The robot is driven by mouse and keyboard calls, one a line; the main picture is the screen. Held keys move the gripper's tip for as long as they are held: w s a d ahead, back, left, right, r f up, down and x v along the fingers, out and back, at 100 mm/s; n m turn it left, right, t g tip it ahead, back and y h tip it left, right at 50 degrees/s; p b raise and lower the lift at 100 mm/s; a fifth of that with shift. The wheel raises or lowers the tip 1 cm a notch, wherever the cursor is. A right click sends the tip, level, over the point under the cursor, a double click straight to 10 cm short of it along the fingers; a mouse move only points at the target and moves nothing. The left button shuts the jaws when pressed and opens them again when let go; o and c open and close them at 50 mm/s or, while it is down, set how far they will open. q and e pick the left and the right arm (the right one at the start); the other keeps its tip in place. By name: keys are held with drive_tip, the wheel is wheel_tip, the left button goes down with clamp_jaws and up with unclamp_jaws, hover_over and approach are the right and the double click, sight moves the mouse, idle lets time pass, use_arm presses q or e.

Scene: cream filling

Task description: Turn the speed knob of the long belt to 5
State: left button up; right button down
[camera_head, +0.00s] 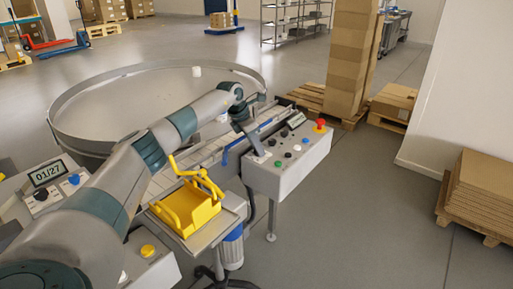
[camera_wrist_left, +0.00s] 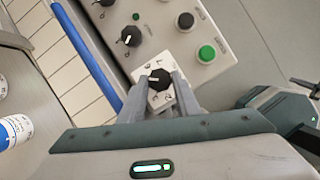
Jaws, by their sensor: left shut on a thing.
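My left gripper (camera_head: 258,150) reaches over the near left end of a grey control box (camera_head: 285,172) beside the long belt (camera_head: 215,150). In the left wrist view its two fingers (camera_wrist_left: 158,84) are shut around a black knob (camera_wrist_left: 157,77). The knob has a white pointer mark and sits on a white dial plate (camera_wrist_left: 143,84) with small markings too blurred to read. The fingers cover part of the plate's sides. My right gripper is not in view.
Beside the gripped knob are another black knob (camera_wrist_left: 130,37), a green button (camera_wrist_left: 207,53) and a black button (camera_wrist_left: 186,20). A red emergency button (camera_head: 320,124) stands at the box's far end. A yellow tray (camera_head: 188,212) and a round table (camera_head: 120,100) are nearby.

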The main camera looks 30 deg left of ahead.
use_arm(q)
drive_tip(key=shift+r, duration=0.1)
drive_tip(key=o, duration=1)
drive_tip(key=shift+r, duration=0.1)
drive_tip(key=shift+s+a+r, duration=0.2)
drive_tip(key=shift+s+r, duration=0.05)
drive_tip(key=shift+r, duration=0.3)
drive_tip(key=b+v, duration=0.1)
drive_tip(key=v, duration=0.1)
drive_tip(key=shift+r, duration=0.3)
drive_tip(key=shift+b+v, duration=0.95)
drive_tip(key=shift+v, duration=5.7)
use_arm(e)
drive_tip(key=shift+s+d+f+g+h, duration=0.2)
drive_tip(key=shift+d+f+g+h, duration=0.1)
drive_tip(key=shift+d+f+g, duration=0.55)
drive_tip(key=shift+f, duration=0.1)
